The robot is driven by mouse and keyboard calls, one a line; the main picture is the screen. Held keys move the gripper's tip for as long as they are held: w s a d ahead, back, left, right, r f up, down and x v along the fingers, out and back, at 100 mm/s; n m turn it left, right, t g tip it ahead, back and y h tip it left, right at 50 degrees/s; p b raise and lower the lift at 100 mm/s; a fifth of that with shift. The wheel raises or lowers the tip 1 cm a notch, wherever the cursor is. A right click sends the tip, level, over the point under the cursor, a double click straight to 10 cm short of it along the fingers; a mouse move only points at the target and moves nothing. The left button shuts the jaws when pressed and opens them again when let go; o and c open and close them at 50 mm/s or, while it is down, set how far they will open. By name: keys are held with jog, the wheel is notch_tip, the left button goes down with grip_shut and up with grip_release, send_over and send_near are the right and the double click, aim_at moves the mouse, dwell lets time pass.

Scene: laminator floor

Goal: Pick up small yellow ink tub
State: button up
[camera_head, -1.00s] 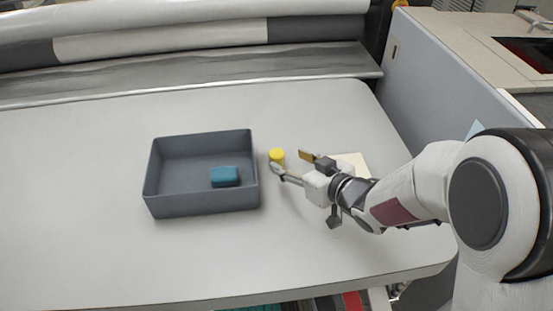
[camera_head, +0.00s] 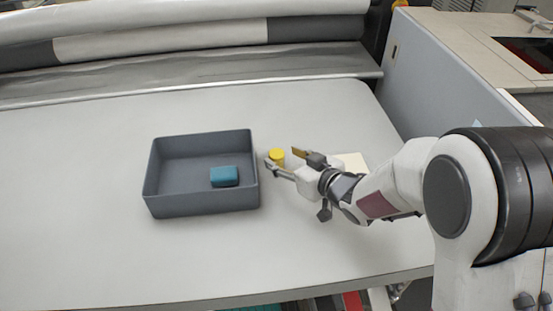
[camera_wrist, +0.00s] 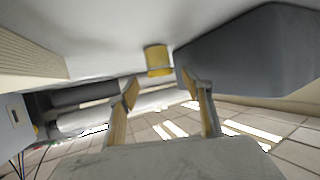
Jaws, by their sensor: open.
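The small yellow ink tub (camera_head: 277,156) stands upright on the table, just right of the grey bin. My gripper (camera_head: 282,160) is open, with its fingers pointing left and its tips close around the near side of the tub. In the wrist view the tub (camera_wrist: 158,60) shows beyond and between the two open fingers (camera_wrist: 158,88). I cannot tell whether a finger touches it.
The grey bin (camera_head: 205,201) stands close left of the tub and my finger, with a teal block (camera_head: 224,176) inside. A cream pad (camera_head: 352,162) lies behind my gripper. Rollers (camera_head: 160,40) run along the back; the table's left and front are clear.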

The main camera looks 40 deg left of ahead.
aim_at(280, 156)
jog(key=shift+x, duration=2.3)
jog(key=shift+f, duration=0.1)
jog(key=c, duration=1.2)
